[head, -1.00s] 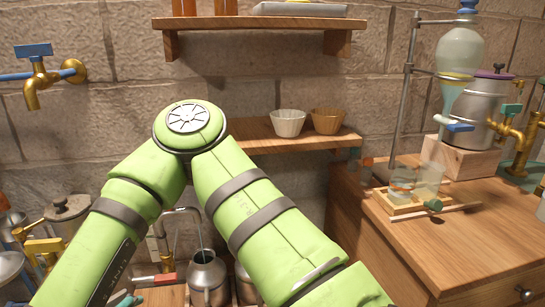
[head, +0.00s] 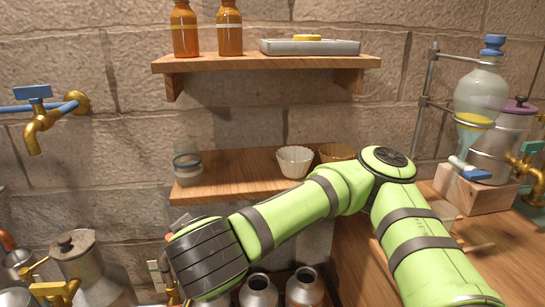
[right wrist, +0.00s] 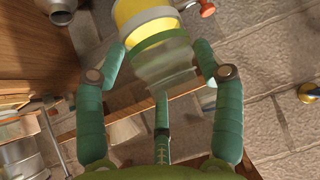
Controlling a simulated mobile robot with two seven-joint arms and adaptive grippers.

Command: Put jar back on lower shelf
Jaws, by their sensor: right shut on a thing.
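My right gripper (right wrist: 160,85) has its green fingers closed around a clear glass jar (right wrist: 160,65) with a grey-green band and a yellow far end. In the head view my right arm reaches left below the lower shelf (head: 235,180), and its wrist hides the gripper and the held jar. A clear glass jar (head: 187,165) with a pale band stands upright at the left end of the lower shelf. No fingers show around that one. My left gripper is not in view.
Two small bowls, one white (head: 294,161) and one brown (head: 336,153), stand at the lower shelf's right. Between the shelf jar and the white bowl the board is bare. The upper shelf (head: 265,62) overhangs, holding amber bottles and a tray (head: 310,48). Metal cans (head: 304,287) stand below.

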